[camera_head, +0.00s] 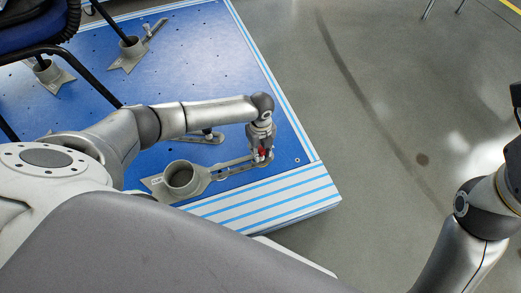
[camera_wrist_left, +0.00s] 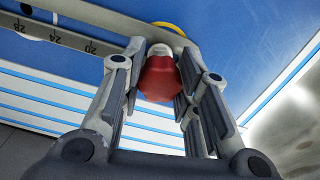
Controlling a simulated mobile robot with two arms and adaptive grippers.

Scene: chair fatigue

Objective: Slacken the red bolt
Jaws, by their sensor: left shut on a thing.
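The red bolt (camera_wrist_left: 158,78) stands at the end of a slotted grey bar, with its red head between my left gripper's fingers in the left wrist view. It also shows as a small red spot in the head view (camera_head: 262,153). My left gripper (camera_head: 261,158) points down over it and is shut on the red head. The slotted bar (camera_head: 232,166) runs left to a grey bracket with a round cup (camera_head: 181,178). In the left wrist view the bar (camera_wrist_left: 75,40) carries scale numbers. My right arm is at the lower right of the head view; its gripper is out of view.
The blue platform (camera_head: 215,50) has a white and blue striped edge (camera_head: 270,200). Similar cup brackets (camera_head: 130,47) stand at the upper left, near a chair with black legs (camera_head: 85,77). The grey floor (camera_head: 400,90) to the right is mostly free.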

